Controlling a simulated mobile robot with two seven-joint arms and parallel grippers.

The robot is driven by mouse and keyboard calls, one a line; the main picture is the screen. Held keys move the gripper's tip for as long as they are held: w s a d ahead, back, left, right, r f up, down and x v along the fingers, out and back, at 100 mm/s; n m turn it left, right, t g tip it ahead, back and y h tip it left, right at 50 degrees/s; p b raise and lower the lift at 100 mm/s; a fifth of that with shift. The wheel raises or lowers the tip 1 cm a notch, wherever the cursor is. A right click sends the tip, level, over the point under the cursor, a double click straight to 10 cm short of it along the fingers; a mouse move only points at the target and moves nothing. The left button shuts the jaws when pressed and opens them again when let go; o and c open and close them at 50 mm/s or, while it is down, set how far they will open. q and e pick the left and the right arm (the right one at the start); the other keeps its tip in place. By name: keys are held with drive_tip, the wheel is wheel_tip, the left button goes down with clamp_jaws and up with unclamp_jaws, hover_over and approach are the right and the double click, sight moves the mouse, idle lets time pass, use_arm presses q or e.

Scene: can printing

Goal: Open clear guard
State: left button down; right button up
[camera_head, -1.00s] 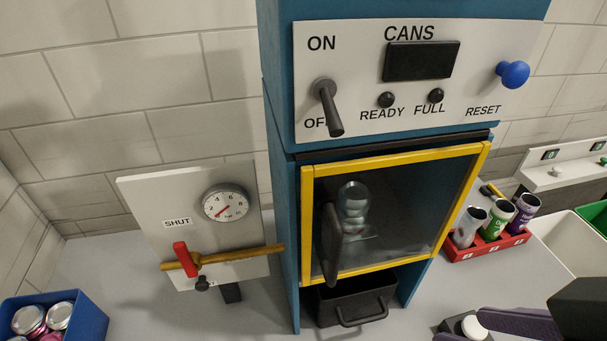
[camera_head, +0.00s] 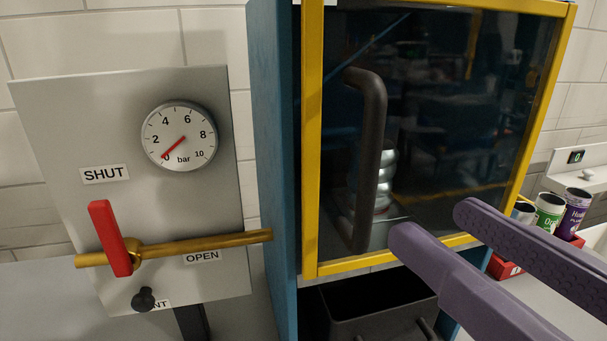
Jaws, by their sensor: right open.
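The clear guard (camera_head: 440,130) is a dark see-through panel in a yellow frame on the front of the blue machine (camera_head: 272,150). It looks shut. Its dark upright bar handle (camera_head: 368,160) is near the frame's left side. Silvery rounded shapes show behind the panel, partly hidden by the handle. My right gripper (camera_head: 428,222) has purple fingers and comes in from the lower right. It is open and empty, in front of the guard's lower part and to the right of the handle, apart from it in the picture. My left gripper is out of view.
A grey panel at the left holds a pressure gauge (camera_head: 180,136), a red lever (camera_head: 110,238) on a brass pipe, and a black knob (camera_head: 143,299). A black drawer (camera_head: 375,308) is under the guard. A red rack (camera_head: 503,267) with several cans stands at the right.

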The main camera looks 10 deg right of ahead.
sight(374, 180)
drive_tip(key=p+x, duration=0.2)
drive_tip(key=x, duration=0.6)
drive_tip(key=shift+w, duration=0.25)
clamp_jaws()
idle(1.1)
